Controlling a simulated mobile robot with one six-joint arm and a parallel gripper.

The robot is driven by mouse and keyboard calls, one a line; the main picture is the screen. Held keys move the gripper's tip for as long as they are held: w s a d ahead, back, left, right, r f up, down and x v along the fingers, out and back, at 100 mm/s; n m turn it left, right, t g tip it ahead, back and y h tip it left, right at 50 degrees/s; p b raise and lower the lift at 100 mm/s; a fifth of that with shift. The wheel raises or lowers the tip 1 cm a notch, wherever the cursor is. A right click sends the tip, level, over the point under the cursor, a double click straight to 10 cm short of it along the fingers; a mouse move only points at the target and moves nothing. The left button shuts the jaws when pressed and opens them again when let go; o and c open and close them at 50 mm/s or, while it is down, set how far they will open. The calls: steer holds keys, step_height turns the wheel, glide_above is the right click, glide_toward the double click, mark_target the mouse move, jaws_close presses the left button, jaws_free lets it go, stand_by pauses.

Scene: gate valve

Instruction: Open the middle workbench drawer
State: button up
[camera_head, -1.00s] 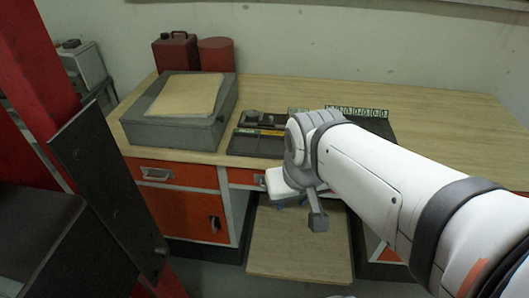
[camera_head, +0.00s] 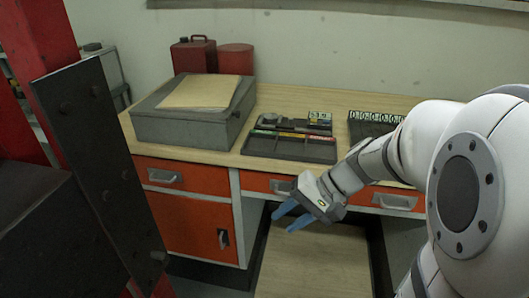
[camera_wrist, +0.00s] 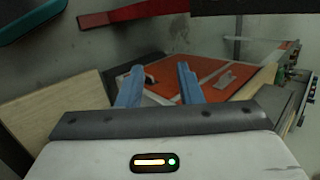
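The middle drawer (camera_head: 257,182) is a shallow orange front below the workbench top, left of centre in the head view. Its grey handle (camera_head: 283,187) shows just above my gripper (camera_head: 287,216). The drawer looks shut, flush with the bench front. My gripper is open and empty, its two blue fingers apart and pointing to the left. It appears in front of and a little below the handle, apart from it as far as I can tell. In the wrist view, my gripper (camera_wrist: 158,80) shows a clear gap between the fingers, with orange fronts beyond.
The workbench (camera_head: 290,98) carries a grey box (camera_head: 190,130), a tool tray (camera_head: 290,146) and red cans (camera_head: 194,56). Left of the middle drawer is an orange cabinet (camera_head: 187,222); a right drawer handle (camera_head: 394,201) shows too. A dark plate on a red post (camera_head: 100,165) stands at left.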

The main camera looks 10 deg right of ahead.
steer(key=w+d+f+m+t+y+b, duration=0.55)
steer(key=w+d+f+t+b, duration=0.55)
steer(key=w+f, duration=0.4)
steer(key=shift+m+g+h, duration=0.45)
steer(key=shift+m+g, duration=0.1)
steer(key=shift+g, duration=0.05)
steer(key=x, duration=0.5)
steer(key=w+r+b+x, duration=0.1)
steer(key=x, duration=0.1)
steer(key=shift+w+d+r, duration=0.1)
steer(key=shift+w, duration=0.15)
jaws_close()
